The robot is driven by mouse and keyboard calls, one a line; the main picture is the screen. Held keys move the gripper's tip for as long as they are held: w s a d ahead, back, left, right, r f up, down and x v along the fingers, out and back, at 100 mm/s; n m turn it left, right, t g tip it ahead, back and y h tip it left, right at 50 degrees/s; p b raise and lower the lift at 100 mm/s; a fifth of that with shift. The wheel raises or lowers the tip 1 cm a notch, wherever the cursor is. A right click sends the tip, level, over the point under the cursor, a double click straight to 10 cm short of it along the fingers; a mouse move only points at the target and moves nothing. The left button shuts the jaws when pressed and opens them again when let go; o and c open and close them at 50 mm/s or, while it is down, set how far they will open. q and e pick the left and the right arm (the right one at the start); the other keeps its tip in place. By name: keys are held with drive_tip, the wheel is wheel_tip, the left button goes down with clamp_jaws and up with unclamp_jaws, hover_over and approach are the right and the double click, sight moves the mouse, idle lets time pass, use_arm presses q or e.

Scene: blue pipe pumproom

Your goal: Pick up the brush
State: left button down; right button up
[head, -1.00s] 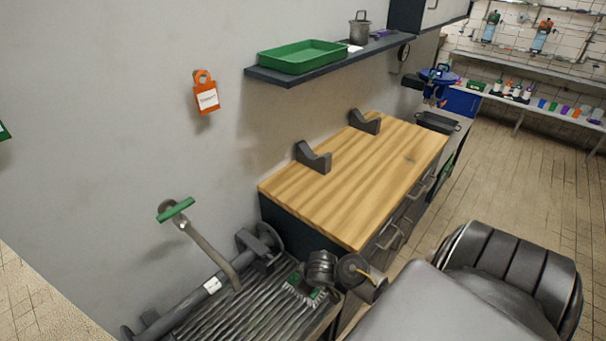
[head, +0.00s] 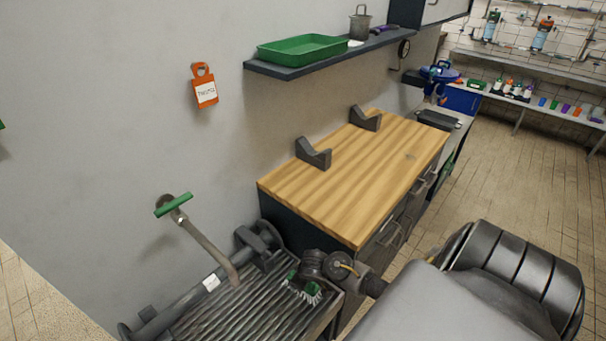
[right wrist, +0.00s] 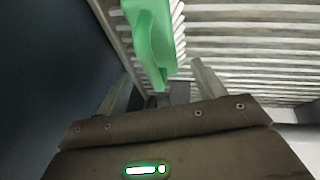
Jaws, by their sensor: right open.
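The green brush (head: 313,289) with white bristles lies on the ribbed grey drainboard at the bottom of the head view, partly hidden by my right wrist. In the right wrist view its green handle (right wrist: 153,45) reaches down from the top, over pale slats. My right gripper (right wrist: 160,82) is open. Its two fingers stand apart, and the near end of the handle shows between them or just beyond their tips. I cannot tell whether they touch it. My left gripper is in neither view.
The ribbed drainboard (head: 225,315) has a grey pipe along its wall side. A bent tap with a green handle (head: 173,205) juts from the wall above it. A wooden worktop (head: 350,190) with two dark brackets is behind, under a shelf with a green tray (head: 303,48).

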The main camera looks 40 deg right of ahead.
drive_tip(key=x, duration=0.3)
drive_tip(key=shift+f, duration=0.2)
drive_tip(key=c, duration=0.9)
drive_tip(key=shift+r, duration=0.15)
